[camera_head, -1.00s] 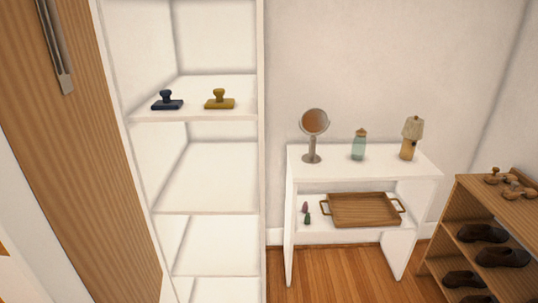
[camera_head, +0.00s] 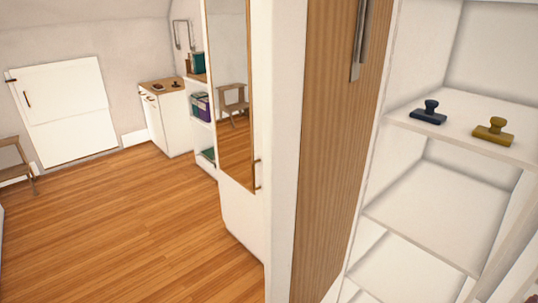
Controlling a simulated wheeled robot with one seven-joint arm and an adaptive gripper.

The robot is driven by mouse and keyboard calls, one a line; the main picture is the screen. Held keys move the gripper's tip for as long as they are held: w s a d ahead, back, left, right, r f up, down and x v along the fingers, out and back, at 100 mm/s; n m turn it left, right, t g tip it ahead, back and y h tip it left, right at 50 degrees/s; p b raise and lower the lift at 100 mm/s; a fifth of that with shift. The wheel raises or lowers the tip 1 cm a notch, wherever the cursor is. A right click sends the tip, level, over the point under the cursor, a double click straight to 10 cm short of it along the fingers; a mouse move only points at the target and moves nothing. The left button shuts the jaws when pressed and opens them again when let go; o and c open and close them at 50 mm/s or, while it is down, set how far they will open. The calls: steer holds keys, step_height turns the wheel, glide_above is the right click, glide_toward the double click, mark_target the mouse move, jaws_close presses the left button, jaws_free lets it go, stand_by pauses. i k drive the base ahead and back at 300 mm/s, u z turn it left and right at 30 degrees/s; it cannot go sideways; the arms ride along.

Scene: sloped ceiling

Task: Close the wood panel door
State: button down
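The wood panel door (camera_head: 335,150) stands upright right of centre in the head view. It has vertical brown grain and a long metal handle (camera_head: 360,42) near its top right edge. To its right is an open white shelf unit (camera_head: 420,205), whose inside is exposed. A dark blue stamp-like object (camera_head: 429,113) and a yellow one (camera_head: 493,131) rest on its upper shelf. The door's bottom edge is cut off by the frame. My gripper is not in view.
Wooden floor (camera_head: 130,215) is clear at the left. A mirrored door (camera_head: 235,90) with a handle stands left of the wood panel. A small cabinet (camera_head: 165,118) and a white wall hatch (camera_head: 65,110) are at the back. A wooden stool (camera_head: 15,165) is at the left edge.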

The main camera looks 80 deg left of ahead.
mark_target(321, 105)
steer(key=u, duration=2)
steer(key=k, duration=1.65)
steer(key=z, duration=1.4)
steer(key=i, duration=1.2)
steer(key=u, duration=1.65)
